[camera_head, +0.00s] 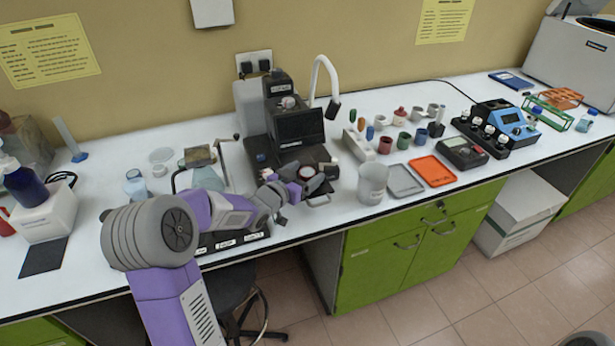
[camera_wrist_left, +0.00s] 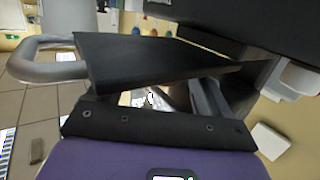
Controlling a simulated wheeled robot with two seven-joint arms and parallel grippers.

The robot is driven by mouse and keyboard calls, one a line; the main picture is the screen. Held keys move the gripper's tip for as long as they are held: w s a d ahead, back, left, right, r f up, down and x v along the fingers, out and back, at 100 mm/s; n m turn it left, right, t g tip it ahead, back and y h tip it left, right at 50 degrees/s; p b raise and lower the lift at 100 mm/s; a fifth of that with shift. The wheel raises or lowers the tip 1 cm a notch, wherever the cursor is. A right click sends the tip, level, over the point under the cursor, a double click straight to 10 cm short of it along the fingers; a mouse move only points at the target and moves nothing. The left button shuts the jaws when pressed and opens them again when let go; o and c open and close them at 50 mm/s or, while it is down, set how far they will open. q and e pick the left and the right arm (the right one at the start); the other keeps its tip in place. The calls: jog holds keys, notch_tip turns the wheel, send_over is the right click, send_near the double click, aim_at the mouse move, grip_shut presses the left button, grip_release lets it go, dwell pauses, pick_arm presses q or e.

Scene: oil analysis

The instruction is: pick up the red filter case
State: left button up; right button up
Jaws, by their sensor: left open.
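Two red cups stand among the small coloured cups on the bench in the head view: a dark red one (camera_head: 385,145) and a brighter one with a white top (camera_head: 400,115). I cannot tell which is the red filter case. My left gripper (camera_head: 318,181) is open, low at the front of the black bench device (camera_head: 300,128), left of both cups and apart from them. A small reddish, white-topped round thing (camera_head: 306,172) is beside its fingers; whether they touch is unclear. The left wrist view is mostly filled by dark parts and shows no red case. My right gripper is not in view.
A clear beaker (camera_head: 372,183), a grey tray (camera_head: 404,181) and an orange tray (camera_head: 432,171) stand right of my left gripper. A meter (camera_head: 463,153) is further right. Glassware and bottles crowd the left side. The bench front edge is close below the gripper.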

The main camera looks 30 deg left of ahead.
pick_arm(q)
jog(key=shift+c, duration=0.2)
jog(key=c, duration=1.1)
jog(key=shift+r, duration=0.15)
